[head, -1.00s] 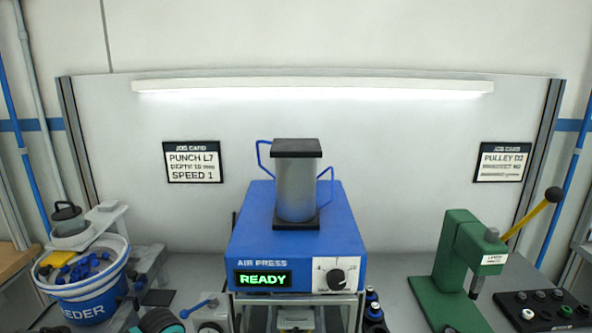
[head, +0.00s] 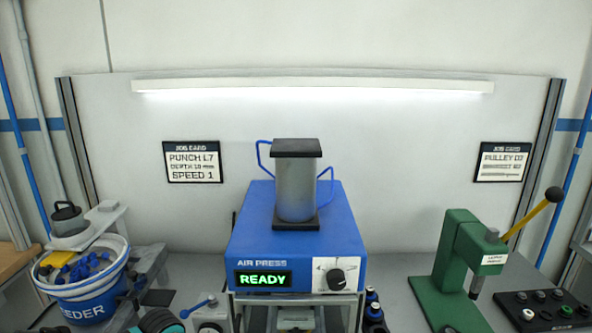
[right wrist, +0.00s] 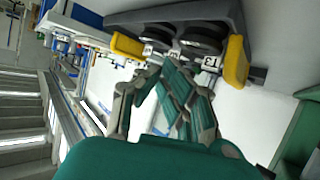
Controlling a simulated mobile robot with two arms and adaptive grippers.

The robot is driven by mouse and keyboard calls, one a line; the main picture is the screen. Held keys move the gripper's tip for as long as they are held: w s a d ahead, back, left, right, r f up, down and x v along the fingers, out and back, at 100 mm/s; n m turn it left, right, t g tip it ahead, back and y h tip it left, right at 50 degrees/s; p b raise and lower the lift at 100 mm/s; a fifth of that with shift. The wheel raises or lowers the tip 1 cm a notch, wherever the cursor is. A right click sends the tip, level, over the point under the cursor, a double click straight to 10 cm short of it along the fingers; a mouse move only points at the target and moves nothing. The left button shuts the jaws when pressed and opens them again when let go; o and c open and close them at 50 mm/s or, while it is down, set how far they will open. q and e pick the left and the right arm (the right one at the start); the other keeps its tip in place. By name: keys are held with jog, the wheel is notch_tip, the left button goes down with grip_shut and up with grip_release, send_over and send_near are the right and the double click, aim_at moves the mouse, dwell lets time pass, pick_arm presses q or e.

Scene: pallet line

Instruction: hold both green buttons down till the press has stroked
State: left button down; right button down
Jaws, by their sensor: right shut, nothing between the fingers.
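The blue air press (head: 297,235) stands in the middle of the head view, and its display (head: 263,279) reads READY. A silver cylinder (head: 296,185) with black end plates stands upright on top. Only the upper part of the frame beneath shows, and I cannot make out the two green press buttons in either view. My right gripper (right wrist: 163,78) shows in the right wrist view, teal and grey, with its fingers shut and empty. Beyond its fingertips is a dark holder (right wrist: 262,20) with two black round parts and yellow end pieces.
A feeder bucket (head: 85,303) with blue and yellow parts stands at the left. A green lever press (head: 450,265) stands at the right, beside a black strip (head: 540,314) with several round pieces. Dark blue-capped bottles (head: 373,312) stand close to the press's right side.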

jog(key=w+a+r+n+t+y, duration=0.15)
jog(key=w+a+r+y, duration=0.35)
jog(key=w+a, duration=0.6)
jog(key=w+a+r+n+t+y, duration=0.1)
jog(key=w+a+r+n+y, duration=0.15)
jog(key=w+a+r, duration=0.65)
jog(key=s+a+f+n+g+y, duration=0.1)
jog(key=s+a+n+g+y, duration=0.15)
jog(key=a, duration=1.15)
jog(key=s+a+f+n+g+y, duration=0.1)
jog(key=a+g+y, duration=0.15)
jog(key=a, duration=1.05)
jog(key=s+a+f+n+g+h, duration=0.1)
jog(key=s+a+f+g, duration=0.15)
jog(key=s, duration=0.45)
jog(key=s+a+f+n+g+h, duration=0.1)
jog(key=s+g, duration=0.2)
jog(key=s, duration=0.3)
jog(key=shift+a+f, duration=0.1)
jog(key=shift+f, duration=2.9)
